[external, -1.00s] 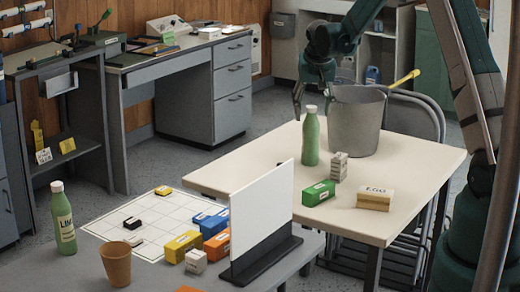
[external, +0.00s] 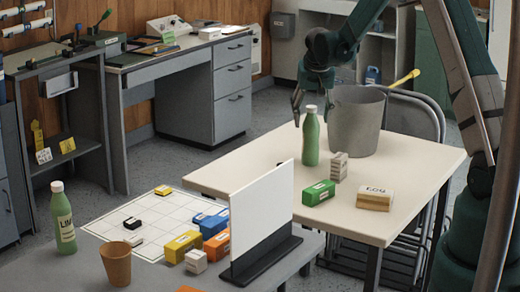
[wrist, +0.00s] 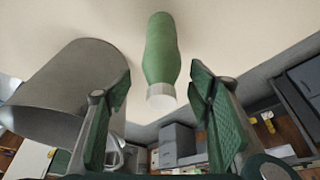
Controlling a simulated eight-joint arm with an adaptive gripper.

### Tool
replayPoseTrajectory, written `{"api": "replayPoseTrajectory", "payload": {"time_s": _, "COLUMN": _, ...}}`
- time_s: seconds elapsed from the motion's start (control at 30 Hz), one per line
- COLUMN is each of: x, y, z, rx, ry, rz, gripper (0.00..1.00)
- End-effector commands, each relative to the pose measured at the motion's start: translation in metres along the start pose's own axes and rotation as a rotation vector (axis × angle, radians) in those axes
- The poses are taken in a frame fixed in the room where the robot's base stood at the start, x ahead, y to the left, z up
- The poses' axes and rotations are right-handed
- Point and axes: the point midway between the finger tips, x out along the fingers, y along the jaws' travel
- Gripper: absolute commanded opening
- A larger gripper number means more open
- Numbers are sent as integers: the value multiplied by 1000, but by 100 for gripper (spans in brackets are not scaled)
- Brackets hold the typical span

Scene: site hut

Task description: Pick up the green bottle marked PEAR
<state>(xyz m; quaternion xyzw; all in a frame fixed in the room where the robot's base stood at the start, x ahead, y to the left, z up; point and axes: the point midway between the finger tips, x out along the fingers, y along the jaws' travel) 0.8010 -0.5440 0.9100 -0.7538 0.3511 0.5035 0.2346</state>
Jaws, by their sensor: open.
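A green bottle (external: 310,138) with a white cap stands upright on the cream table, beside the grey bucket. No label shows on its visible side. A second green bottle (external: 63,222), with a label that seems to begin "LI", stands on the grey bench at left.
A green box (external: 318,193), a grey-white block (external: 338,168) and a cream box (external: 375,199) are on the table. A white panel (external: 262,213) stands in front.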

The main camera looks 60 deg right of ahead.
Motion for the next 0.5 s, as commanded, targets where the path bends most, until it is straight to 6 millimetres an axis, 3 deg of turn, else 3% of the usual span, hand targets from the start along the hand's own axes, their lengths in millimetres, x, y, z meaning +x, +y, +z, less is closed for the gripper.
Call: {"api": "replayPoseTrajectory", "payload": {"time_s": 0.5, "x": 45, "y": -2, "z": 0, "rx": 0, "ry": 0, "rz": 0, "gripper": 52}}
